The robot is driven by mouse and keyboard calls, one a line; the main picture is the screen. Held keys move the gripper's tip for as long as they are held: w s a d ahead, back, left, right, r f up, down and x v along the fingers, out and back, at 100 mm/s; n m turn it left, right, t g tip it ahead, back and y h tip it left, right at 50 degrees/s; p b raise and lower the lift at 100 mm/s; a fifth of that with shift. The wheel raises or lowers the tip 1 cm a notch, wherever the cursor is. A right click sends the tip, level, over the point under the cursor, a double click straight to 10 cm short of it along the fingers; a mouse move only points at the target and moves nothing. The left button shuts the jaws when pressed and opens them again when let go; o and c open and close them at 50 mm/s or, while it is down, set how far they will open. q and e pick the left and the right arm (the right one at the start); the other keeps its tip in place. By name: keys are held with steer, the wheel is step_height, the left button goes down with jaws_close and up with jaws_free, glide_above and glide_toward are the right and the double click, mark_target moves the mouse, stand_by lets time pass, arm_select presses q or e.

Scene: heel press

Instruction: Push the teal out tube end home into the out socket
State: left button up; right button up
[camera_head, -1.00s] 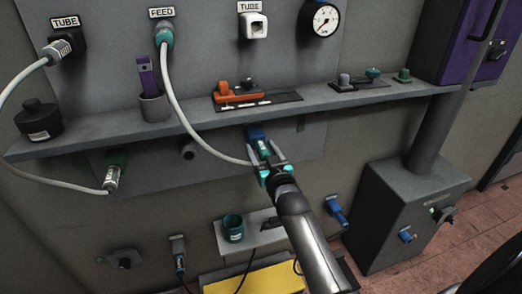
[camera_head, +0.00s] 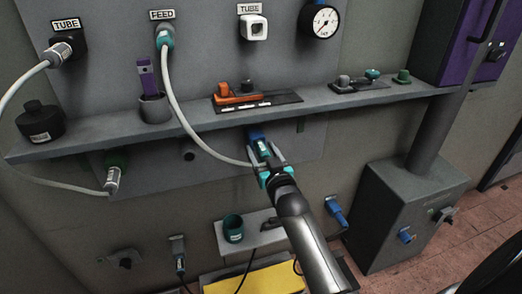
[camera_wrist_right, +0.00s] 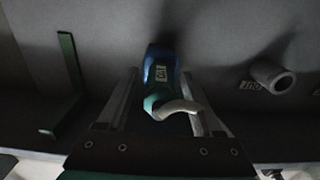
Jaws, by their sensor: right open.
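The teal tube end (camera_head: 262,149) is under the shelf, with the pale tube running to it from the FEED fitting. It is up against a blue fitting (camera_head: 256,135); how deep it sits I cannot tell. My right gripper (camera_head: 268,163) is there, its fingers on either side of the teal end. In the right wrist view the teal end (camera_wrist_right: 155,101) and blue fitting (camera_wrist_right: 160,68) lie between the spread fingers (camera_wrist_right: 162,108), with gaps at both sides. The label on them is too blurred to read. My left gripper is out of view.
A grey stub (camera_wrist_right: 272,77), its label apparently OUT upside down, and a green bracket (camera_wrist_right: 67,85) flank the tube end. The grey shelf (camera_head: 200,127) overhangs the work. A teal cup (camera_head: 233,228) and a grey box (camera_head: 385,230) stand lower down.

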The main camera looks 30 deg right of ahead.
steer(key=shift+p, duration=0.3)
steer(key=shift+c, duration=0.3)
jaws_close()
stand_by(0.5)
stand_by(0.8)
steer(key=shift+p+v, duration=2.25)
steer(key=shift+v, duration=0.75)
steer(key=shift+s, duration=0.1)
